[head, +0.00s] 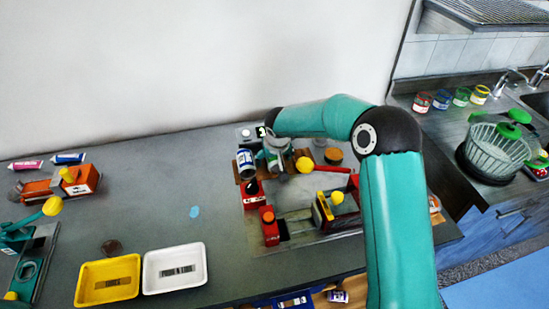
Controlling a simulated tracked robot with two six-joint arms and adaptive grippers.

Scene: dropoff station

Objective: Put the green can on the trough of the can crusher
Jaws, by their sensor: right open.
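A small container with a green band (461,96) stands in a row of coloured ones on the far right counter; I cannot tell if it is the green can. My right gripper (275,158) is open at the device's back left, beside a blue-and-white can (246,163). My left gripper is not in view.
A yellow tray (84,294) and a white tray (148,283) lie at the front left. An orange device (85,180) and a teal device (28,268) stand at the left. A colander (495,148) is by the sink. Mid-left counter is mostly clear.

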